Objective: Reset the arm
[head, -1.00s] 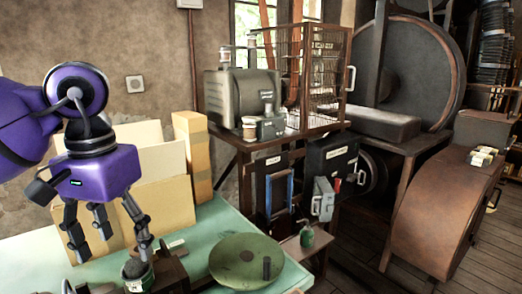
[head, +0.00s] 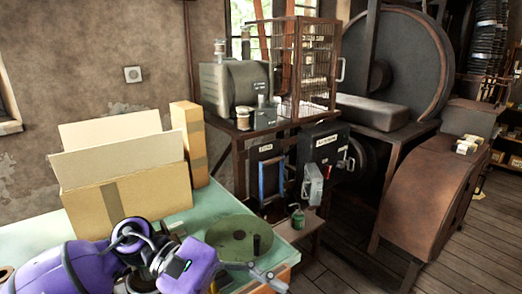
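The green handwheel (head: 230,239) lies flat as a round disc with a short dark upright knob (head: 256,245) near its right edge. My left gripper (head: 247,284), purple with grey fingers, is low in the head view, just in front of the wheel. One finger reaches right along the wheel's near edge and another points down at the frame's bottom. The fingers look spread, with nothing seen between them. I cannot tell whether a finger touches the wheel. The lower fingers are cut off by the frame. My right gripper is not in view.
A green table (head: 203,208) carries an open cardboard box (head: 135,200) and a tall narrow carton (head: 188,140) behind my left arm. Farther back are a wire cage (head: 305,65), a grey machine (head: 232,88) and a labelled dark box (head: 323,146).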

